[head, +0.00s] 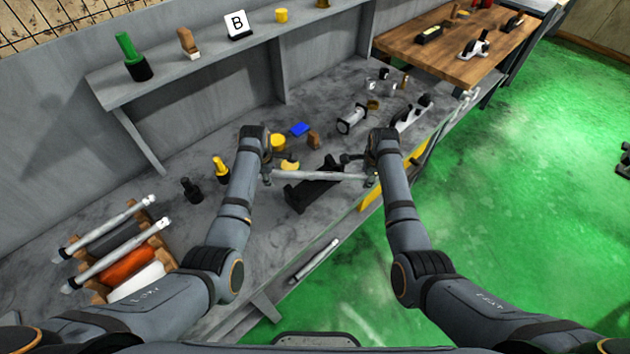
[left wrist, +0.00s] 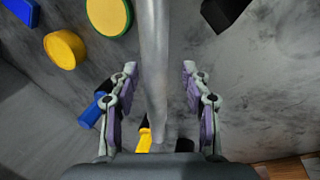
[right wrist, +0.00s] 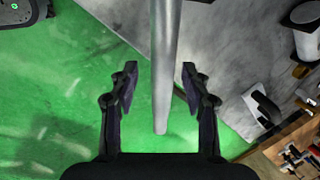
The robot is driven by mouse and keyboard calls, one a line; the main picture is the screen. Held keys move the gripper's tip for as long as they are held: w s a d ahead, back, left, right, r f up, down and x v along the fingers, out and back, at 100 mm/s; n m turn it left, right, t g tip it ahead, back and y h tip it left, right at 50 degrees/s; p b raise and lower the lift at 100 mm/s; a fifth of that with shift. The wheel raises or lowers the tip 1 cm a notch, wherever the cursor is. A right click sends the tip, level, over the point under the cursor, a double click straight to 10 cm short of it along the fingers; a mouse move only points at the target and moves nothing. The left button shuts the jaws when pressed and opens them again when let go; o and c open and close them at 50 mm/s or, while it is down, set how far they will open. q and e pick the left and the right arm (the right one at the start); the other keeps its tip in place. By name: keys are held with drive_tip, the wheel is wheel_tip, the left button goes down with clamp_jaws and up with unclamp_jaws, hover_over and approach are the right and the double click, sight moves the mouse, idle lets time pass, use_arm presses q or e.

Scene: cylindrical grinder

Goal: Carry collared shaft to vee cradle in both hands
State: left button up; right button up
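A long grey metal shaft (head: 320,175) lies level between my two grippers, above a dark cradle-like block (head: 312,190) on the bench. I cannot tell whether the shaft touches the block, and no collar shows clearly. My left gripper (head: 266,178) is around the shaft's left end. In the left wrist view its fingers (left wrist: 160,85) stand open, with gaps on both sides of the shaft (left wrist: 154,50). My right gripper (head: 370,178) is at the right end. In the right wrist view its fingers (right wrist: 160,85) are open on either side of the shaft (right wrist: 164,60), not touching it.
A wooden rack (head: 165,262) at left holds metal shafts and coloured rollers. Yellow, blue and brown pieces (head: 300,129) lie behind the shaft. A grey shelf (head: 200,62) runs along the back.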

use_arm(q)
drive_tip(key=shift+w, duration=0.15)
use_arm(e)
drive_tip(key=shift+w+f, duration=0.15)
use_arm(q)
drive_tip(key=v, duration=1.1)
drive_tip(key=shift+r, duration=0.4)
use_arm(e)
drive_tip(key=v, duration=1.2)
use_arm(q)
drive_tip(key=shift+s, duration=0.25)
